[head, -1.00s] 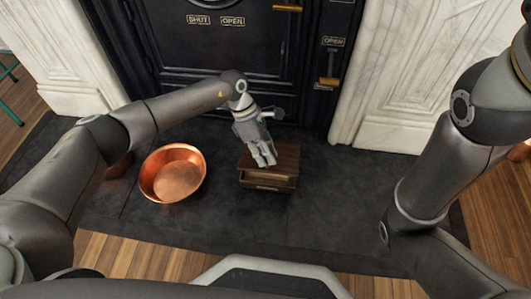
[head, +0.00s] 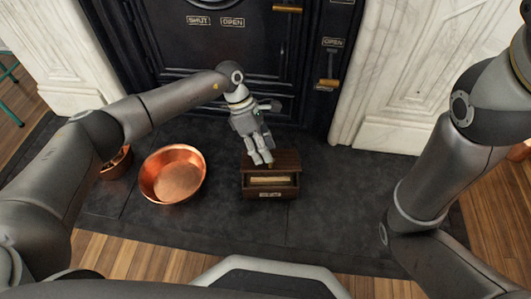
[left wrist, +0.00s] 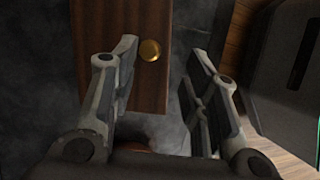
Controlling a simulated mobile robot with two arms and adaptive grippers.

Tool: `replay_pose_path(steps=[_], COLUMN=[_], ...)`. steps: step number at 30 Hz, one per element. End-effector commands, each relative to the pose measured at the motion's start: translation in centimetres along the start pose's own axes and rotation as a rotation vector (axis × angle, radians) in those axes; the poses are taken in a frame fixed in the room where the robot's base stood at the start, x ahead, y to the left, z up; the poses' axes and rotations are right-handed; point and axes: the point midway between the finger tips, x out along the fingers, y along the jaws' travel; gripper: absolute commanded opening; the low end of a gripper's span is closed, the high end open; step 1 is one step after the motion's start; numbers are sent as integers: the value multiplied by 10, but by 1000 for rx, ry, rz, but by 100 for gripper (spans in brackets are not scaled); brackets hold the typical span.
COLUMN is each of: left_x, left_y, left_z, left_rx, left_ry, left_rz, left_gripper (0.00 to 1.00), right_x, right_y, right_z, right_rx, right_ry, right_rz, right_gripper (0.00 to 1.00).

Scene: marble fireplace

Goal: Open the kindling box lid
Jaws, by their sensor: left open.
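The kindling box (head: 270,192) is a small dark wooden box with a pale label on its front, standing on the dark hearth. Its lid (head: 288,160) looks partly raised, with a pale strip of the contents showing in the gap at the front. My left gripper (head: 262,160) is over the lid, fingers pointing down. In the left wrist view the lid (left wrist: 125,70) is a brown panel with a round brass knob (left wrist: 150,50). The open fingers (left wrist: 165,62) are spread, with the knob beside the left fingertip; contact cannot be told. My right gripper is out of view.
A wide copper pan (head: 172,175) lies left of the box, and a smaller copper pot (head: 117,165) is partly behind my left arm. The black stove front (head: 235,60) rises behind, between white marble pillars. The hearth (head: 335,200) right of the box is clear.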

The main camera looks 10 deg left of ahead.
Motion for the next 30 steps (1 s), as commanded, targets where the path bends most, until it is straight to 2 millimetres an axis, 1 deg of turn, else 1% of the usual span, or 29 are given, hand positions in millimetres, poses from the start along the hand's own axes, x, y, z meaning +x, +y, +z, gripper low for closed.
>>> replay_pose_path(steps=[1, 6, 10, 15, 19, 25, 26, 28, 29, 30], left_x=[-12, -50, -73, -92, -96, -96, -96, -95, -93, -89], left_y=[1, 1, 1, 0, 0, 0, 0, -2, -5, -11], left_z=[0, 0, 0, 0, 0, 0, 0, 3, 6, 15], left_rx=[-1, 0, 1, 0, 0, 0, 0, 1, 3, 5], left_ry=[-1, -2, -1, -2, -2, -2, -2, -8, -18, -41], left_rz=[5, 5, 4, 2, 0, 0, 0, -5, -13, -30], left_gripper=[42, 42, 42, 42, 42, 42, 42, 42, 42, 42], right_x=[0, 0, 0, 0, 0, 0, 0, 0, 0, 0], right_y=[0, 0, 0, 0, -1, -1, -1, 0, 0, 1], right_z=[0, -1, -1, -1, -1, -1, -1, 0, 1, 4], right_rx=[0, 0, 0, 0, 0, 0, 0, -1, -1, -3], right_ry=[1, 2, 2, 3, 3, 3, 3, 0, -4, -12], right_rz=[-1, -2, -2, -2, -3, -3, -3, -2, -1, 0], right_gripper=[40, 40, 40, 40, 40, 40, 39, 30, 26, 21])
